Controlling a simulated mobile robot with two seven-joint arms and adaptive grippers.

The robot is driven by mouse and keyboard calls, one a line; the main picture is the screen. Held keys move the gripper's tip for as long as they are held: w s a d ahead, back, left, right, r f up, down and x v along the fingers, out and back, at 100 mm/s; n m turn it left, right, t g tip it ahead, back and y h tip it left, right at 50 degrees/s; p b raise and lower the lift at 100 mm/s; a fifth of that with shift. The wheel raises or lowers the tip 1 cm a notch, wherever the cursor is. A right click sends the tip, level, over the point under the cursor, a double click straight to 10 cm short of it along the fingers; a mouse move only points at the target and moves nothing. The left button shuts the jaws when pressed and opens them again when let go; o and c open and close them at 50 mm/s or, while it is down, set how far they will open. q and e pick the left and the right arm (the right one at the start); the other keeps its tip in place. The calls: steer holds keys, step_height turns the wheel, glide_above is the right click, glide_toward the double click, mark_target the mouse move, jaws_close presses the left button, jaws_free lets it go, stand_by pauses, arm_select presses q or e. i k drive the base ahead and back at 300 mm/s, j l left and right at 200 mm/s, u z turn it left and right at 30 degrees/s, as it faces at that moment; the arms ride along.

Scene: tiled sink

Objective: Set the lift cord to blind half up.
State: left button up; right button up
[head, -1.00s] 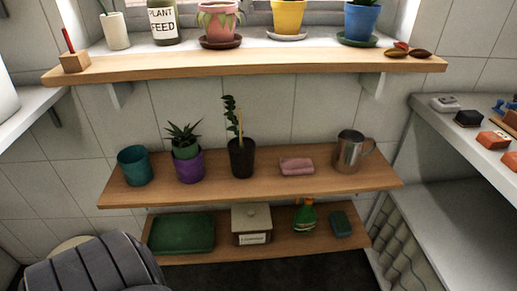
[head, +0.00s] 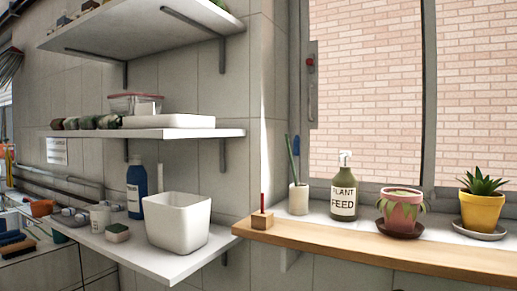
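No blind and no lift cord can be made out for certain. The window (head: 390,100) at the right looks out on a pink brick wall, and the part of its glass in view is uncovered. On its left frame is a narrow grey vertical plate (head: 312,100) with a small red piece (head: 310,62) near its top; I cannot tell whether this belongs to the cord. Neither of my grippers is in view.
The wooden sill (head: 380,248) holds a small block with a red stick (head: 262,219), a cup (head: 298,198), a plant feed bottle (head: 344,195) and potted plants. Left, a lower shelf (head: 165,262) carries a white bin (head: 177,222) and a blue bottle (head: 136,190). Shelves above jut out.

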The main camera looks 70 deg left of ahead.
mark_target(296, 140)
steer(key=u, duration=1.9)
steer(key=i+j, duration=0.1)
steer(key=j, duration=1.05)
steer(key=i+z, duration=0.05)
steer(key=i, duration=0.05)
